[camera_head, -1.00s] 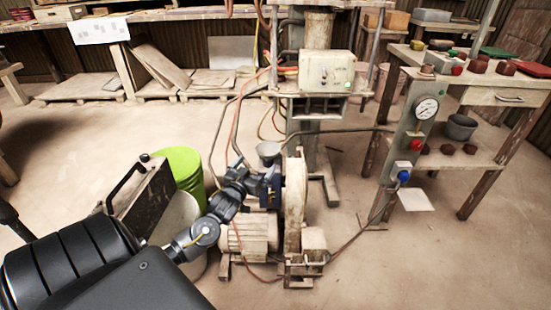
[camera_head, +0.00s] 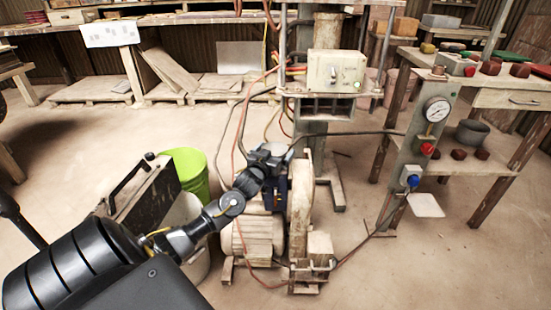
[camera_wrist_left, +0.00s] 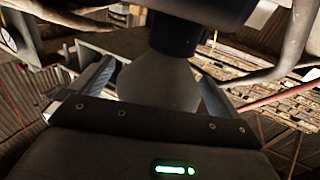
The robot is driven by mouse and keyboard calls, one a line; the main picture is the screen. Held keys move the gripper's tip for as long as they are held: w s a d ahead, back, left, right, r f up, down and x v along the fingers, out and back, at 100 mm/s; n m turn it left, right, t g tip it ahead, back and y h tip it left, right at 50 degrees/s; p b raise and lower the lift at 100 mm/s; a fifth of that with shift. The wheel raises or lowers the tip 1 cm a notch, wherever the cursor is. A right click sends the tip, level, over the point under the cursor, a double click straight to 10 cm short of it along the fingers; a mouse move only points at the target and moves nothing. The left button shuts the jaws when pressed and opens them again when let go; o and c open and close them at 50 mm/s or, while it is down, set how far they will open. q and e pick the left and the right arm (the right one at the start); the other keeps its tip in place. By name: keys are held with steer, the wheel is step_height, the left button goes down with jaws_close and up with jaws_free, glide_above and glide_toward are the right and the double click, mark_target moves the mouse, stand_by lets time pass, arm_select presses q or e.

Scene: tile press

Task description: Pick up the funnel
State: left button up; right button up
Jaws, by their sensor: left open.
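The grey funnel (camera_head: 277,149) shows only in part in the head view, behind my left gripper (camera_head: 266,161), above a dark blue body (camera_head: 279,188) on the machine. In the left wrist view the funnel (camera_wrist_left: 158,82) is a smooth grey cone, with a dark blue part (camera_wrist_left: 205,10) at the top of the picture. The left gripper (camera_wrist_left: 155,88) is open, with one finger on each side of the funnel. I cannot tell whether the fingers touch it. My right gripper is not in view.
The motor (camera_head: 256,238) and upright wheel housing (camera_head: 300,200) stand close by. Hoses and cables hang around the gripper. A control post with a gauge (camera_head: 437,109) stands to the right. A green bucket (camera_head: 188,168) stands at the left. Floor is clear at the lower right.

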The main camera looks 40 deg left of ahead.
arm_select(q)
steer(key=shift+w+a, duration=0.1)
steer(key=shift+w, duration=0.1)
steer(key=c, duration=0.9)
steer(key=shift+r, duration=0.15)
